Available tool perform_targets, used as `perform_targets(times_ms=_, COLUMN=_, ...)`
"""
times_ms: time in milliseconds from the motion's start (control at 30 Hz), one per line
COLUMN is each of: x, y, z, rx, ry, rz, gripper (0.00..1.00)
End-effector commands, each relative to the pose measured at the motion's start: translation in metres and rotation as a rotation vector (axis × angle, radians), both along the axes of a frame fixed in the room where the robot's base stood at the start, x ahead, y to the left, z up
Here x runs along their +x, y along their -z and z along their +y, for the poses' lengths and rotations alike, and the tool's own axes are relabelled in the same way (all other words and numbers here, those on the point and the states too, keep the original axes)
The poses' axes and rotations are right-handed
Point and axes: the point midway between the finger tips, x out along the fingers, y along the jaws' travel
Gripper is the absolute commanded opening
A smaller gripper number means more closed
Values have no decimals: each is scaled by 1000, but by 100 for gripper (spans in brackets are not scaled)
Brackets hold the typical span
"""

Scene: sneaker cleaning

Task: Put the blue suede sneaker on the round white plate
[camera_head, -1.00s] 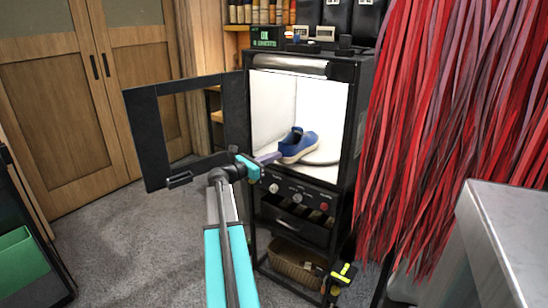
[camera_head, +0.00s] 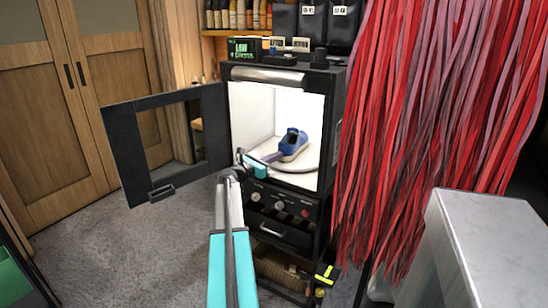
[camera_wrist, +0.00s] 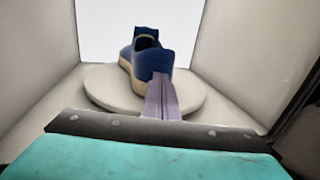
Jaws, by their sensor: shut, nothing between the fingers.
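The blue suede sneaker (camera_head: 294,143) with a pale sole stands upright inside the white-walled cabinet. The head view shows my gripper (camera_head: 279,155) inside the cabinet opening.
The black cabinet's windowed door (camera_head: 125,150) stands open to the left. A control panel with knobs (camera_head: 279,205) is below the opening. Red hanging strips (camera_head: 420,110) are close on the right, with a grey metal counter (camera_head: 490,235) nearer. Carpet is free at left.

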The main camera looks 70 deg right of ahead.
Motion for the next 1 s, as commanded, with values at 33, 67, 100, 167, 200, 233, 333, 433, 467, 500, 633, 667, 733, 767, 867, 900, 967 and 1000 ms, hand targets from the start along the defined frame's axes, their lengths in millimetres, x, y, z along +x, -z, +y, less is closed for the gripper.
perform_targets(times_ms=33, x=0, y=0, z=0, rx=0, ry=0, rz=0, gripper=0)
perform_targets(times_ms=67, x=0, y=0, z=0, rx=0, ry=0, rz=0, gripper=0)
perform_targets(times_ms=100, x=0, y=0, z=0, rx=0, ry=0, rz=0, gripper=0)
perform_targets(times_ms=167, x=0, y=0, z=0, rx=0, ry=0, rz=0, gripper=0)
perform_targets(times_ms=200, x=0, y=0, z=1, rx=0, ry=0, rz=0, gripper=0)
perform_targets(times_ms=233, x=0, y=0, z=1, rx=0, ry=0, rz=0, gripper=0)
perform_targets(times_ms=333, x=1, y=0, z=3, rx=0, ry=0, rz=0, gripper=0)
perform_targets(times_ms=433, x=3, y=0, z=9, rx=0, ry=-1, rz=0, gripper=0)
perform_targets(times_ms=467, x=4, y=0, z=11, rx=0, ry=-1, rz=0, gripper=0)
perform_targets(times_ms=500, x=6, y=-1, z=15, rx=0, ry=-2, rz=0, gripper=0)
perform_targets(times_ms=633, x=11, y=-1, z=28, rx=1, ry=-3, rz=0, gripper=0)
perform_targets(times_ms=667, x=12, y=-1, z=32, rx=1, ry=-3, rz=0, gripper=0)
perform_targets(times_ms=733, x=15, y=-1, z=41, rx=0, ry=-2, rz=0, gripper=0)
perform_targets(times_ms=767, x=18, y=0, z=45, rx=0, ry=-2, rz=0, gripper=0)
perform_targets(times_ms=867, x=25, y=0, z=60, rx=0, ry=-2, rz=0, gripper=0)
perform_targets(times_ms=900, x=28, y=0, z=65, rx=0, ry=-1, rz=0, gripper=0)
perform_targets(times_ms=967, x=33, y=0, z=74, rx=0, ry=-2, rz=0, gripper=0)
perform_targets(times_ms=1000, x=36, y=0, z=79, rx=1, ry=-2, rz=0, gripper=0)
